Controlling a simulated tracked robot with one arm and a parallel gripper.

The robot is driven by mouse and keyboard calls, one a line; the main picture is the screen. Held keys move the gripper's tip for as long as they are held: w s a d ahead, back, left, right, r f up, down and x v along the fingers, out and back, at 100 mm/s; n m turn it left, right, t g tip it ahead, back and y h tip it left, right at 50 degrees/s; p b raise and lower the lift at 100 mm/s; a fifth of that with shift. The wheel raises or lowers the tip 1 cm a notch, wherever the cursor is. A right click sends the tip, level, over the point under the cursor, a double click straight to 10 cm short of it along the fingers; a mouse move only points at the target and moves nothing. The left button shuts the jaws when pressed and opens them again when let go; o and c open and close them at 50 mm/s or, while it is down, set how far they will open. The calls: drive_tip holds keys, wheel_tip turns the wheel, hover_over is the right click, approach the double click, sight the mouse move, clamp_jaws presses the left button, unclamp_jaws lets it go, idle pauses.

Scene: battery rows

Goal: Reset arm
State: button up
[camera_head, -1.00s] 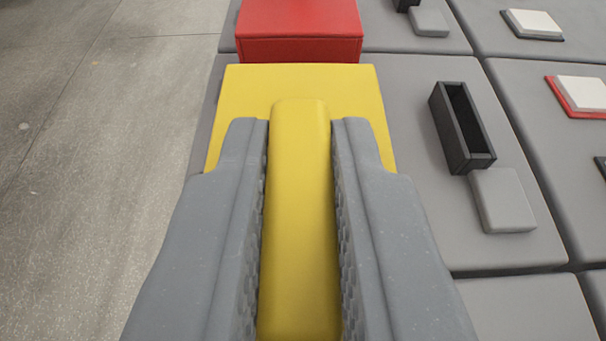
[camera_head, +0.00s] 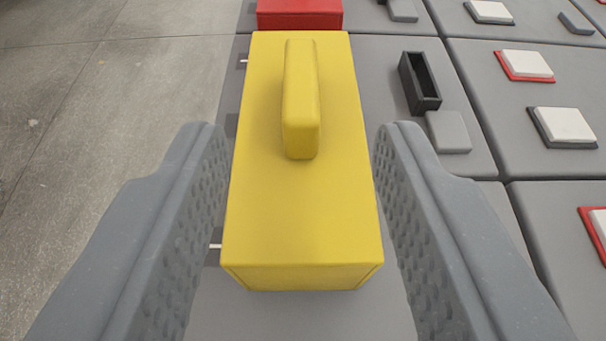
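My gripper (camera_head: 301,150) is open, with its two grey textured fingers spread wide at the left and right of the picture. Nothing is between the pads in contact with them. A yellow block (camera_head: 300,215) with a raised yellow handle (camera_head: 301,100) on top sits on the grey surface ahead of and below the fingers. The whole handle and the block's near face show, and the fingers look clear of the handle.
A red block (camera_head: 300,13) sits just beyond the yellow one. To the right, grey panels carry a dark open box (camera_head: 419,82), a grey pad (camera_head: 448,131) and several white pads, such as one on a red base (camera_head: 524,65). Bare concrete floor (camera_head: 80,110) lies left.

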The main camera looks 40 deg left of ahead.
drive_tip(key=v, duration=0.6)
drive_tip(key=s+a+r+m+t+h, duration=0.2)
drive_tip(key=s+a+r+m+h, duration=0.1)
drive_tip(key=s+r, duration=0.4)
drive_tip(key=s+a+r+m+t+h, duration=0.2)
drive_tip(key=s+a+r+m+h, duration=0.2)
drive_tip(key=s+r, duration=0.3)
drive_tip(key=shift+a+r+h, duration=0.2)
drive_tip(key=shift+r+h, duration=0.2)
drive_tip(key=shift+h, duration=0.3)
idle(0.5)
